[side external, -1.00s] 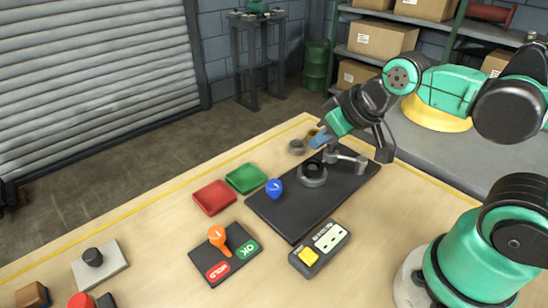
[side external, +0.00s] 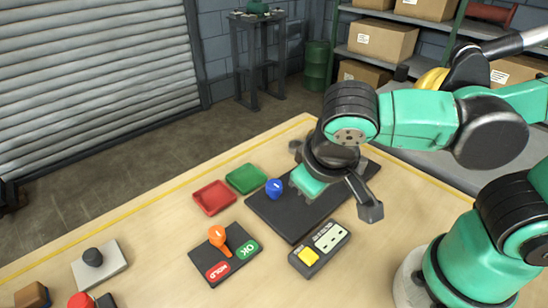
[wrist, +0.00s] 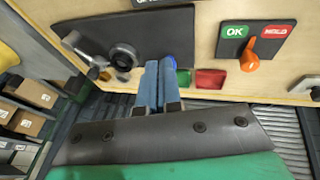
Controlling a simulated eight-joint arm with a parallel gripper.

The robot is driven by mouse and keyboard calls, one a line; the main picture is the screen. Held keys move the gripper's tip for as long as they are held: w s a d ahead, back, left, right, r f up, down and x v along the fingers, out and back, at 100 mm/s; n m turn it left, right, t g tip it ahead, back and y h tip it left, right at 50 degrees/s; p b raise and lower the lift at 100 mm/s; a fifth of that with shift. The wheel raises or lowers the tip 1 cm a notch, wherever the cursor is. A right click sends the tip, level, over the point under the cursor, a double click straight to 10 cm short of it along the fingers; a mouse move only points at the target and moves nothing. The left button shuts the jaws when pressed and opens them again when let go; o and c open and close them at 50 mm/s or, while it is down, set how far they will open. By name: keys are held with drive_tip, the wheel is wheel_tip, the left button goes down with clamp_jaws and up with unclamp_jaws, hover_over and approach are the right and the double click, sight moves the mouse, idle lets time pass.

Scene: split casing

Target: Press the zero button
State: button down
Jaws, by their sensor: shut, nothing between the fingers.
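The yellow button (side external: 308,257) sits on the near end of a dark box (side external: 296,262) beside a pale display window (side external: 329,237). In the side view nothing touches it, and my gripper is apart from it, above the black plate. A small pale part of the box (wrist: 154,3) shows at the top edge there; I cannot make out the button in that view.
The black plate (side external: 272,215) carries a blue knob (side external: 274,188) and, in the wrist view, a grey round fitting (wrist: 123,56). A red tray (side external: 213,197) and a green tray (side external: 246,179) lie behind. An orange lever (side external: 218,238) stands left of the box.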

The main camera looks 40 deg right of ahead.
sight(309, 258)
drive_tip(key=s+a+h, duration=0.1)
drive_tip(key=s+a+r+m+t+h, duration=0.1)
drive_tip(key=shift+s+a+r+h, duration=0.2)
drive_tip(key=shift+s+a+h, duration=0.1)
drive_tip(key=shift+s, duration=0.1)
drive_tip(key=shift+f, duration=0.1)
drive_tip(key=shift+f, duration=4.3)
drive_tip(key=shift+r, duration=2.5)
